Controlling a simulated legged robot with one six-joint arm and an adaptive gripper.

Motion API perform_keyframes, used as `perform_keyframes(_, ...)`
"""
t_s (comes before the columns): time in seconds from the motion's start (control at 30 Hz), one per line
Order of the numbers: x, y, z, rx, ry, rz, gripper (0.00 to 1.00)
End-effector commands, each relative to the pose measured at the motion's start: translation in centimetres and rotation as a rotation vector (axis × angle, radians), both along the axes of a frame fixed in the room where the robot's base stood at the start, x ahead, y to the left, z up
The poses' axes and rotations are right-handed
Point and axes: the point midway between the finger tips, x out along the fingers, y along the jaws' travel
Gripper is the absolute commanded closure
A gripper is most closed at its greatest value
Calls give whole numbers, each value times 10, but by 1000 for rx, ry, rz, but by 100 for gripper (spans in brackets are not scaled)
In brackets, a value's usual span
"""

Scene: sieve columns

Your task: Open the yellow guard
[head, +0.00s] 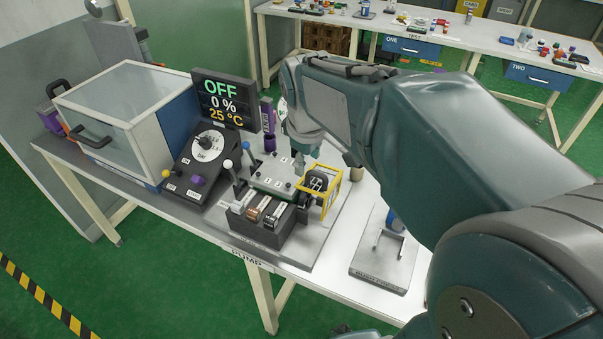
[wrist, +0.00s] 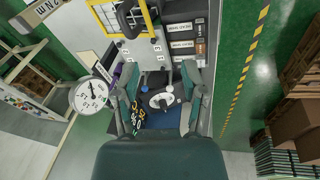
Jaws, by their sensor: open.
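The yellow guard (head: 338,187) is a yellow-framed cage at the right end of the pump unit. It stands around a black handle (head: 317,182). In the wrist view the guard (wrist: 148,18) is cut by the top edge, with the black handle (wrist: 125,17) in front of or inside it; I cannot tell whether the guard is latched. My gripper (head: 298,166) hangs above the grey-green plate, just left of the guard. In the wrist view my gripper (wrist: 160,75) has its two fingers well apart, with nothing between them. The guard is above the fingers in that picture, apart from them.
Left of the plate stand a dial panel (head: 200,160), a display reading OFF (head: 222,100) and a clear-lidded box (head: 125,95). Labelled cartridges (head: 260,210) sit in front. A metal stand (head: 385,255) is at the right. The table's front right is mostly clear.

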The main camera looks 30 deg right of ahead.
Motion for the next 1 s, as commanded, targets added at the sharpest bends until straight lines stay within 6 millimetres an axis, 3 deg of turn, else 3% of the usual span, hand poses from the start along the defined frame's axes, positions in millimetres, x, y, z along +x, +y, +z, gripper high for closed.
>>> perform_keyframes(0.3,-33,25,8,39,-95,-108,45)
perform_keyframes(0.5,-42,31,8,54,-120,-141,45)
perform_keyframes(0.87,-40,30,8,53,-115,-140,43)
perform_keyframes(1.0,-20,17,9,44,-52,-94,43)
